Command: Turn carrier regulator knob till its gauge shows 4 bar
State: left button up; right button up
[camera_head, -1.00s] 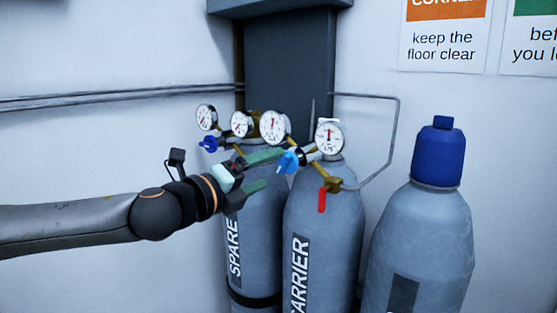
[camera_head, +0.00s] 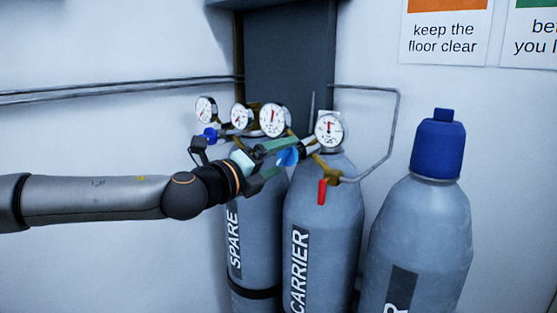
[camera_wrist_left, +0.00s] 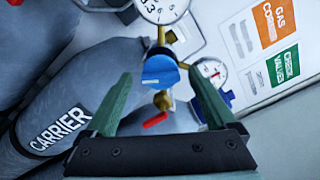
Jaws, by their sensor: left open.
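The carrier cylinder (camera_head: 325,220) is grey with a CARRIER label, which also shows in the wrist view (camera_wrist_left: 60,130). Its regulator has a light blue knob (camera_head: 289,157) and two white gauges, the left one (camera_head: 273,120) and the right one (camera_head: 328,130). Their needles show, but the values are too small to read. My left gripper (camera_head: 284,156) is open at the knob. In the left wrist view the blue knob (camera_wrist_left: 160,72) sits between the two green fingertips, with gaps visible on both sides. My right gripper is not in view.
The spare cylinder (camera_head: 257,225) stands to the left, with a dark blue knob (camera_head: 209,134) and its own gauges. A red valve lever (camera_head: 322,191) hangs below the carrier regulator. A blue-capped cylinder (camera_head: 425,235) stands at the right. Pipes (camera_head: 398,125) run along the wall.

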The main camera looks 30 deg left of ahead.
aim_at(281, 157)
pick_arm(q)
jog(key=shift+w, duration=0.1)
jog(key=c, duration=1.4)
jog(key=m+b, duration=0.1)
jog(key=m, duration=0.3)
jog(key=o, duration=1.4)
jog(key=shift+s+a+r, duration=0.1)
jog(key=shift+s, duration=2.3)
jog(key=s+b, duration=0.3)
jog(key=s, duration=0.4)
jog(key=shift+s+a, duration=0.35)
